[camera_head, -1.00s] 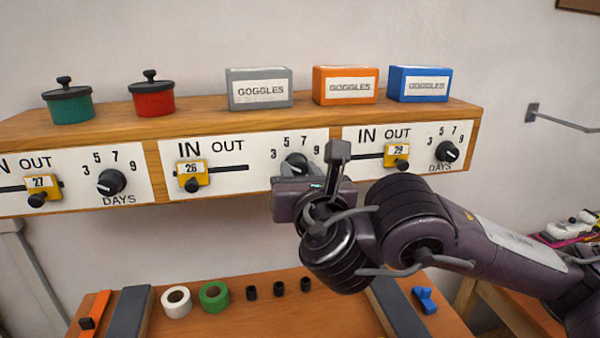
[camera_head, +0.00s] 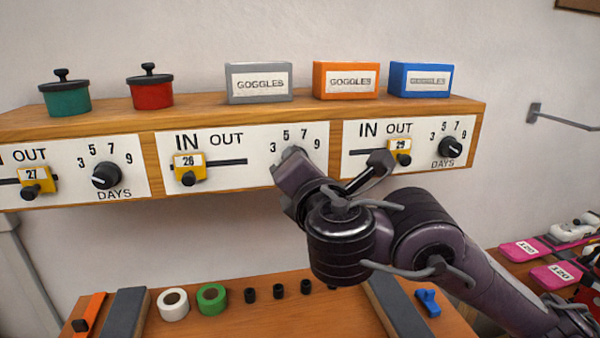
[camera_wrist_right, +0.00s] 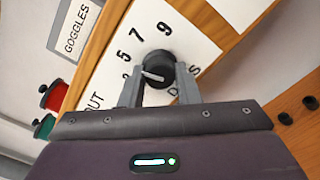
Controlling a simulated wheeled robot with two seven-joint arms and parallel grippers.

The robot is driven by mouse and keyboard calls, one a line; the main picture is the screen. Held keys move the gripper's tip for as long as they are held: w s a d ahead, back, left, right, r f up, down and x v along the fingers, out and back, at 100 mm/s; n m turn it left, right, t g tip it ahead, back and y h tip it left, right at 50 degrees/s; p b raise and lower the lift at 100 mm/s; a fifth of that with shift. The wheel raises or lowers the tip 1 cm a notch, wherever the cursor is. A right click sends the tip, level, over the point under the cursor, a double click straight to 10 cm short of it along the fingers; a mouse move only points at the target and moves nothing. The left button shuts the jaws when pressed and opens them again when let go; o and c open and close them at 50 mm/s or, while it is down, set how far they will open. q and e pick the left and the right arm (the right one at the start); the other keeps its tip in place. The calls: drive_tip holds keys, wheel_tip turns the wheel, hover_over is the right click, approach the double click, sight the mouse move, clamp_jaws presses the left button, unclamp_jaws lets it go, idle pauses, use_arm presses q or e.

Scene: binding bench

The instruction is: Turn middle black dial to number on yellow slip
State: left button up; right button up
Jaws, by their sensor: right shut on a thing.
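The middle black dial (camera_head: 295,154) is on the middle white panel, mostly hidden by my right gripper (camera_head: 291,166) in the head view. In the right wrist view the dial (camera_wrist_right: 162,66) sits between the two grey fingers of my right gripper (camera_wrist_right: 158,82), which is shut on it. Its white pointer faces left in that view, toward the 3 side of the 3, 5, 7, 9 scale. The middle yellow slip (camera_head: 189,162) is on the slider at the left of that panel; its number looks like 28 or 26. My left gripper is not in view.
Similar panels flank it, with a left dial (camera_head: 106,175) and a right dial (camera_head: 450,147). Goggles boxes (camera_head: 259,95) and lidded pots (camera_head: 152,95) stand on the shelf above. Below, a bench holds tape rolls (camera_head: 212,300). Open space lies between shelf and bench.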

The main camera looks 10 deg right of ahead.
drive_tip(key=shift+m+b, duration=1.35)
drive_tip(key=shift+m, duration=2.05)
drive_tip(key=o, duration=1)
